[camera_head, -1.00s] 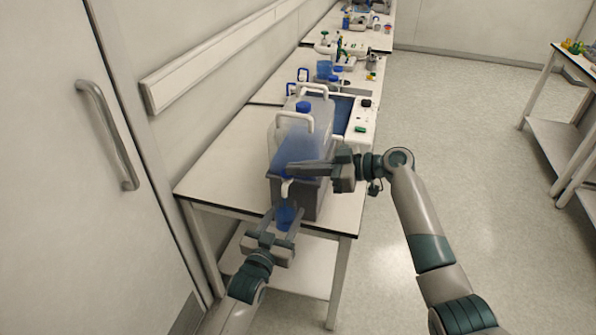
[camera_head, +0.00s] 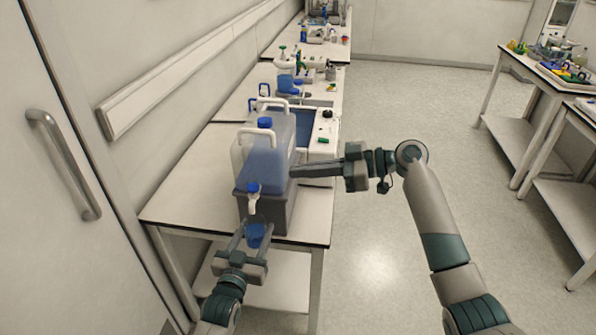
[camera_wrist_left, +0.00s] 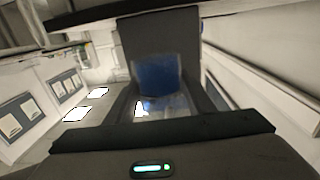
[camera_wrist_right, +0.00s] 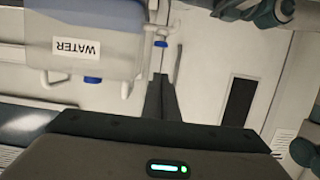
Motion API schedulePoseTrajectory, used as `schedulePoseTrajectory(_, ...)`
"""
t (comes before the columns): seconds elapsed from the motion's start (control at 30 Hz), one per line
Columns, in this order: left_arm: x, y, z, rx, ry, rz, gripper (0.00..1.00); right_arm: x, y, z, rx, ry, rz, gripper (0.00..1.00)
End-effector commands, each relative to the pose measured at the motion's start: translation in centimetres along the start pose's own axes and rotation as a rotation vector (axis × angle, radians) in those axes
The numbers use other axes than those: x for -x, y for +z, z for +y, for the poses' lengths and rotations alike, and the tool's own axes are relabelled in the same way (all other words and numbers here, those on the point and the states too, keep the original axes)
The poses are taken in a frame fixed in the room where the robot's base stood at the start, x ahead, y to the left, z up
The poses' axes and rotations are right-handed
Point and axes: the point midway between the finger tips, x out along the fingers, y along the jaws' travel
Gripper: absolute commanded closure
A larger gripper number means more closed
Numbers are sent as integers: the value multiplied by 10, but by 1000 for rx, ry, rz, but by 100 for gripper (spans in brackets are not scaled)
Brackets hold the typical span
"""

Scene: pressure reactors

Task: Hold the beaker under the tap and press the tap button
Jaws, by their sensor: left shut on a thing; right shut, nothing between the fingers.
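The beaker (camera_head: 255,237) has blue content and is held between the fingers of my left gripper (camera_head: 254,230). In the left wrist view, the beaker (camera_wrist_left: 157,80) sits between the two dark fingers. The white tap (camera_head: 252,205) with its blue button (camera_head: 253,188) is on the front of the water container (camera_head: 262,165). In the head view the beaker is below the spout; exact alignment is hard to tell. My right gripper (camera_head: 294,171) is shut and empty, its tips right of the container, clear of the button. The right wrist view shows the container's WATER label (camera_wrist_right: 76,47) upside down.
The container rests on a dark grey stand (camera_head: 280,215) at the near end of a white table (camera_head: 190,190). More equipment stands on tables behind. A door with a handle (camera_head: 65,165) is on the left. Open floor (camera_head: 400,110) lies to the right.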

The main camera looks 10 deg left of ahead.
Motion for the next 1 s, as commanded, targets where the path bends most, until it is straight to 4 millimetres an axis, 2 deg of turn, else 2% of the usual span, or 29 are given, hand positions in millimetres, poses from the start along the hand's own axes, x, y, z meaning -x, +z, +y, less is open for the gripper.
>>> schedulePoseTrajectory(0.37, 3, -1, 0, 0, 0, 1, 79, 0, -2, 0, 0, 0, 1, 100)
schedulePoseTrajectory(1.0, 34, -1, 2, 0, 0, 0, 79, 4, -17, 0, 0, 0, 1, 100)
